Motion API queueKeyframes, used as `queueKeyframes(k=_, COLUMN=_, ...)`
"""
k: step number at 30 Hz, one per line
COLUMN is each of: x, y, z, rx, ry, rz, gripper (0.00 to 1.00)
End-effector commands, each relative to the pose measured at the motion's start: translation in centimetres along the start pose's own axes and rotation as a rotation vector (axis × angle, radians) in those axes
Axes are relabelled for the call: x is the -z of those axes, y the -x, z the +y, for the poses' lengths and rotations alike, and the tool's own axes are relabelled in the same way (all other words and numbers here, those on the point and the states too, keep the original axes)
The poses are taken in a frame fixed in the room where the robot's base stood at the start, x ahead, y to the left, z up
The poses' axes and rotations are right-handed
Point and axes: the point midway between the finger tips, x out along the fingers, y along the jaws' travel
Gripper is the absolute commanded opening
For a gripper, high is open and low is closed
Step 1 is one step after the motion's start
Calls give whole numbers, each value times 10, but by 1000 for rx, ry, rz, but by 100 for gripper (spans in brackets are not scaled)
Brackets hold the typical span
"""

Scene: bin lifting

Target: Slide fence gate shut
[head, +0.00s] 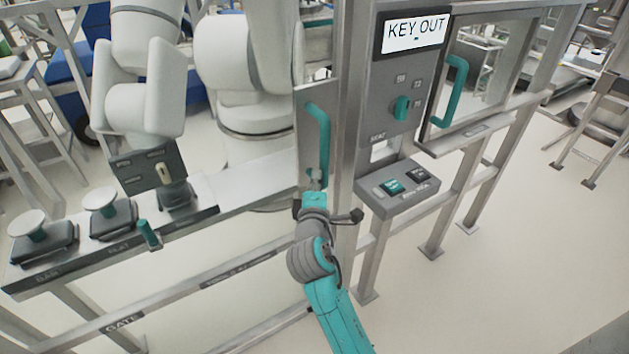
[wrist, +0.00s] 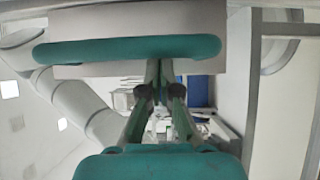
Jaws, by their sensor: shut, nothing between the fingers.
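The fence gate's grey plate (head: 304,115) stands upright just left of the control post, with a long teal handle (head: 321,145) on it. The opening left of the plate is clear of any panel. My gripper (head: 314,178) is at the lower end of this handle, with its fingers shut and nothing between them. In the wrist view, the handle (wrist: 125,50) lies across the top of the picture. The gripper's fingertips (wrist: 160,66) are close to its edge; I cannot tell whether they touch it.
A control post holds a "KEY OUT" display (head: 415,32), a teal knob (head: 401,108) and a button box (head: 397,188). Right of it is a framed window with another teal handle (head: 450,91). A bench rail with knobs (head: 106,203) and a white robot arm (head: 250,70) stand left.

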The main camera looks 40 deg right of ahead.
Motion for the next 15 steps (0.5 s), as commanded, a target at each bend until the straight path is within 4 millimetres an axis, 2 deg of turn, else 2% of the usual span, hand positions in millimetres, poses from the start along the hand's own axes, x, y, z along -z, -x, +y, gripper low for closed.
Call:
queueKeyframes(k=5, x=-3, y=-2, z=0, rx=0, ry=0, rz=-1, gripper=0)
queueKeyframes(k=12, x=-26, y=-16, z=0, rx=0, ry=1, rz=-5, gripper=0)
queueKeyframes(k=15, x=-30, y=-19, z=0, rx=0, ry=1, rz=-4, gripper=0)
